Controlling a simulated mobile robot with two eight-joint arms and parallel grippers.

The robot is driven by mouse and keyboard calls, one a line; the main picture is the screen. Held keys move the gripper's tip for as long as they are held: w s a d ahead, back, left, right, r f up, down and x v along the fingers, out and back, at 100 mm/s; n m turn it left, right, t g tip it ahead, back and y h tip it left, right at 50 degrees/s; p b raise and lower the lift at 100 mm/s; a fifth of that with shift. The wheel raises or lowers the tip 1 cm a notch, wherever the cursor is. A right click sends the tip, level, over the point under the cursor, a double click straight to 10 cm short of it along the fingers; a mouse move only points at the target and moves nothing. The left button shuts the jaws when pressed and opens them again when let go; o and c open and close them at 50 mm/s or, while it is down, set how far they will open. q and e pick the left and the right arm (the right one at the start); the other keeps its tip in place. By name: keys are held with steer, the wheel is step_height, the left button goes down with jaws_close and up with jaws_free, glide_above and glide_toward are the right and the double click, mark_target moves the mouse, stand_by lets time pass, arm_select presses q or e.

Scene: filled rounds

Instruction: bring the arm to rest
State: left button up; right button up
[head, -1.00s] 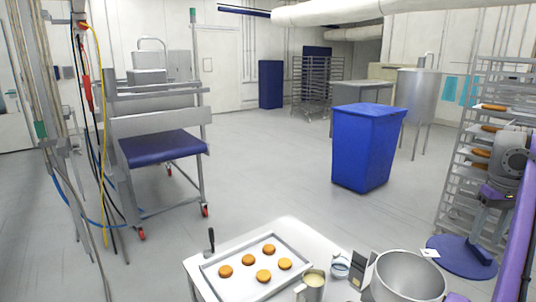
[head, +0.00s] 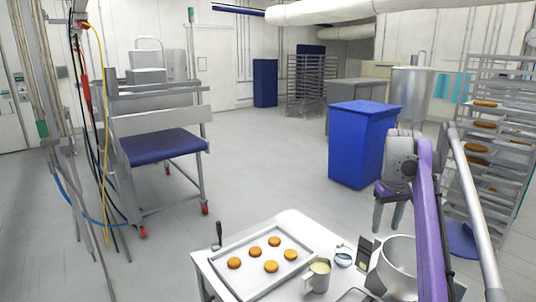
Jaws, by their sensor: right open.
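My right gripper (head: 387,222) hangs with its two fingers pointing down and apart, with nothing between them. In the picture it shows just above the steel bowl (head: 398,262) and in front of the blue bin (head: 357,150). My purple right arm comes up from the lower right and hides part of the bowl. My left gripper is not in view. A metal tray (head: 250,285) with several orange-brown rounds (head: 271,266) lies on the white table (head: 290,222), to the left of the gripper.
A jug (head: 316,276) with pale contents and a small white-and-blue item (head: 343,256) stand between tray and bowl. A tall rack (head: 487,160) with more rounds stands at right. A steel frame with a blue seat (head: 163,143) stands at left. The floor between is clear.

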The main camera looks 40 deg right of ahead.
steer(key=w+a+f+n+t, duration=0.1)
steer(key=w+a+f, duration=0.2)
steer(key=a, duration=0.5)
steer(key=w+a+f+n+t, duration=0.1)
steer(key=w+a+f, duration=0.2)
steer(key=a, duration=0.5)
steer(key=w+a+f+n, duration=0.1)
steer(key=w+a+f, duration=0.2)
steer(key=a, duration=0.5)
steer(key=s+a+f+n+t, duration=0.1)
steer(key=s+a+f, duration=0.2)
steer(key=a+f, duration=0.4)
steer(key=s+a+f+n+t+y, duration=0.1)
steer(key=s+a+f, duration=0.3)
steer(key=a+f, duration=0.4)
steer(key=a+n+t, duration=0.1)
steer(key=a, duration=0.5)
steer(key=shift+f+t, duration=0.15)
steer(key=shift+t, duration=0.15)
steer(key=shift+a, duration=0.15)
